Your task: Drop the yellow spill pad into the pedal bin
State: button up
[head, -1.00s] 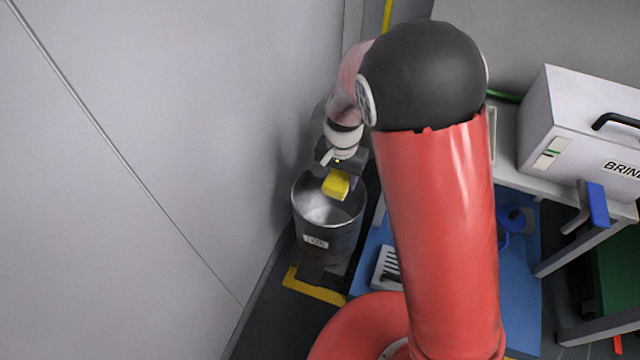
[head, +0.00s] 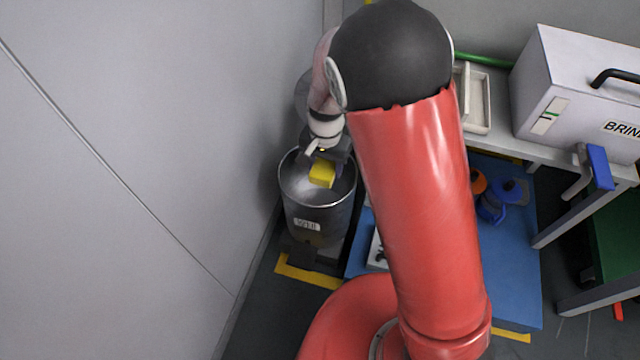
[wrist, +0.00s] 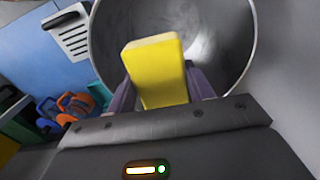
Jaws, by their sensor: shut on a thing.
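The yellow spill pad (head: 322,174) is a small yellow block held by my gripper (head: 325,165) over the open mouth of the pedal bin (head: 318,215). The bin is a grey metal cylinder with a white label on its front. In the wrist view the pad (wrist: 156,72) stands out between the two purple-grey fingers of my gripper (wrist: 160,92), which are shut on it. The bin's round rim (wrist: 252,50) and bare metal inside show behind the pad. How high the pad is above the rim is hard to tell.
A grey wall (head: 130,150) stands close on the left of the bin. A blue mat (head: 515,270) lies on the floor to the right. A bench with a white box (head: 575,100) and a tray (head: 477,100) stands at the right.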

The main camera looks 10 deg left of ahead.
jog(key=o, duration=1)
jog(key=shift+c, duration=0.2)
notch_tip(320, 180, up, 7)
jog(key=shift+p, duration=0.55)
jog(key=shift+r, duration=0.45)
